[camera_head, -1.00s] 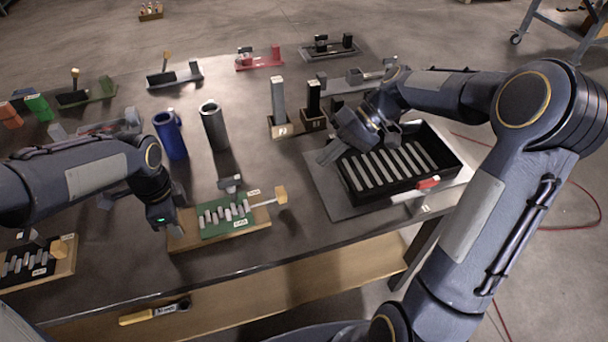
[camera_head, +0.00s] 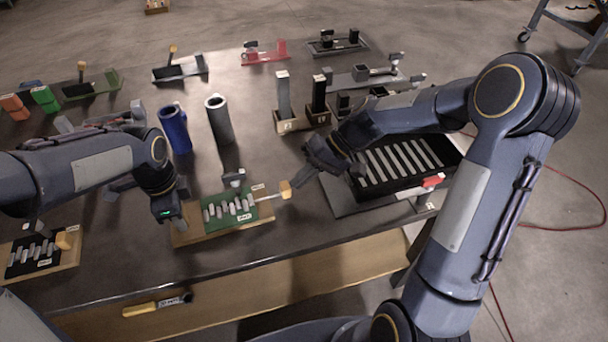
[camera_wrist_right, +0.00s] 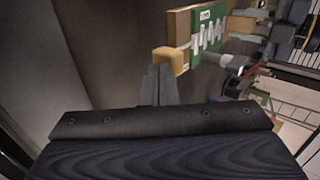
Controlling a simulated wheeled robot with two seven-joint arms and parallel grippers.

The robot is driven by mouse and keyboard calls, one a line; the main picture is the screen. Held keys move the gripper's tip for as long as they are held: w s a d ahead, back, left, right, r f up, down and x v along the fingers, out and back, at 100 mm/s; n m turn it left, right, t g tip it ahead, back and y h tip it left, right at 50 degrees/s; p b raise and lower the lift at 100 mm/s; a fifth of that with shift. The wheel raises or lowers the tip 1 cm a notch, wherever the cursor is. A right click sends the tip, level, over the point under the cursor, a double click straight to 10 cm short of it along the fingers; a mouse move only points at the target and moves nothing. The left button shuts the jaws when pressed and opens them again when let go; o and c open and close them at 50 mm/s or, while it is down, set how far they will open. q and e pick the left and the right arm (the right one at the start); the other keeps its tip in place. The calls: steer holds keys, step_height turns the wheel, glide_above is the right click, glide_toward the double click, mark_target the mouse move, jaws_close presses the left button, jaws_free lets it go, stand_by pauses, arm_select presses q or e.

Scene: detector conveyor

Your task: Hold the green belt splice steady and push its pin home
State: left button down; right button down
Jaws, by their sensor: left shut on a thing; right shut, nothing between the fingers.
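The green belt splice (camera_head: 230,213) lies on a wooden block at the table's front middle, with light grey lacing links across it. Its pin ends in a yellow-tan knob (camera_head: 286,189) that sticks out to the right. My left gripper (camera_head: 170,222) is at the block's left end and is shut on it; its fingertips are hard to see. My right gripper (camera_head: 300,182) is shut and empty, its tips close to the right of the knob. In the right wrist view the shut fingers (camera_wrist_right: 157,84) point at the knob (camera_wrist_right: 168,60), with the splice (camera_wrist_right: 208,35) beyond; contact cannot be told.
A black tray with grey bars (camera_head: 400,165) is under and right of my right forearm. A blue cylinder (camera_head: 175,128) and a grey one (camera_head: 219,120) stand behind the splice. A black splice (camera_head: 35,252) lies at the left front. The table right of the front edge is clear.

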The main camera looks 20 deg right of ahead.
steer(key=shift+a, duration=0.1)
arm_select(q)
steer(key=shift+d, duration=0.1)
arm_select(e)
steer(key=a, duration=0.6)
steer(key=shift+a, duration=0.25)
steer(key=shift+s, duration=0.1)
steer(key=v, duration=1)
steer(key=shift+d, duration=0.15)
arm_select(q)
steer(key=c, duration=1)
jaws_free()
steer(key=shift+o, duration=0.2)
